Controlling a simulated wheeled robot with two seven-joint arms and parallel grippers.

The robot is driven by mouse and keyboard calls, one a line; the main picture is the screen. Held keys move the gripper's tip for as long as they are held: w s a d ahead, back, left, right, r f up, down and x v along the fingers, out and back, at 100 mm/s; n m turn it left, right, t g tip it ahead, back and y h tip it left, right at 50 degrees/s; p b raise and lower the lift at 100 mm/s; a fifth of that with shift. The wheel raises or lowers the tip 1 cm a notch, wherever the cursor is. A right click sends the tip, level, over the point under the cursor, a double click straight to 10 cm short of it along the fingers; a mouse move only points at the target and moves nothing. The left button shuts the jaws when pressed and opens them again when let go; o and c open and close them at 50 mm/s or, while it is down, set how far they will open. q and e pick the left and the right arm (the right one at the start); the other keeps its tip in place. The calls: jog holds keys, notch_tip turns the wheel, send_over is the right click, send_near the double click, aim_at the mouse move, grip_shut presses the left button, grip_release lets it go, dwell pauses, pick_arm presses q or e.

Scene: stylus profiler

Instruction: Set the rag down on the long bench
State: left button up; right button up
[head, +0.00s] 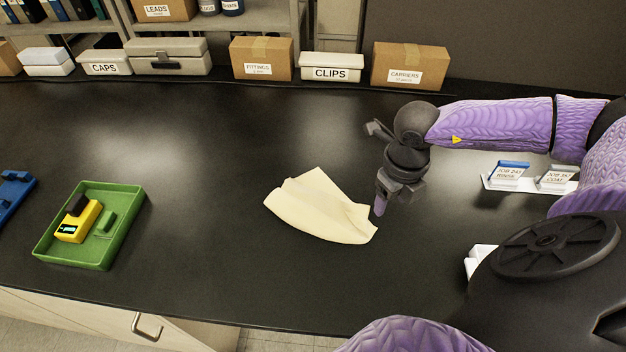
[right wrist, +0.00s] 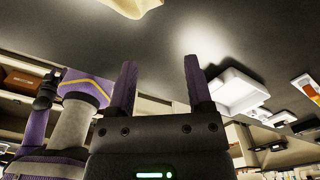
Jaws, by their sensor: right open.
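The rag (head: 318,205) is a pale yellow cloth lying loosely spread, with a few folds, on the long black bench (head: 230,130). My right gripper (head: 380,204) is just off the rag's right corner, pointing down. In the right wrist view its two purple fingers (right wrist: 158,66) stand apart with nothing between them. The rag shows there at the top edge (right wrist: 132,6), clear of the fingers. My left gripper does not show in the head view.
A green tray (head: 127,227) with a yellow device (head: 78,222) is at the left. A white card holder (head: 518,180) stands at the right. Boxes, including the CLIPS box (head: 332,67), line the back. The bench's middle is mostly clear.

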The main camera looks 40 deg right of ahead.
aim_at(297, 211)
jog(key=shift+w+a+f, duration=0.2)
jog(key=shift+w+a, duration=0.05)
jog(key=shift+w, duration=0.1)
jog(key=shift+c, duration=1.1)
jog(key=w+a, duration=0.2)
jog(key=w, duration=0.1)
jog(key=shift+w+a+f, duration=0.3)
jog(key=shift+w+a, duration=0.1)
jog(key=c, duration=0.5)
jog(key=w+a, duration=0.2)
jog(key=w, duration=0.1)
jog(key=w+a+f, duration=0.1)
jog(key=w+a, duration=0.2)
jog(key=w, duration=0.1)
jog(key=w+a+f, duration=0.1)
jog(key=w+a, duration=0.1)
jog(key=w, duration=0.1)
jog(key=shift+w+a, duration=0.15)
jog(key=shift+w, duration=0.25)
grip_shut()
notch_tip(297, 211, down, 2)
jog(key=shift+w+f, duration=0.1)
jog(key=shift+f, duration=0.4)
jog(key=shift+f, duration=0.15)
notch_tip(297, 211, down, 4)
jog(key=b, duration=0.4)
jog(key=shift+f, duration=0.25)
jog(key=shift+r, duration=0.1)
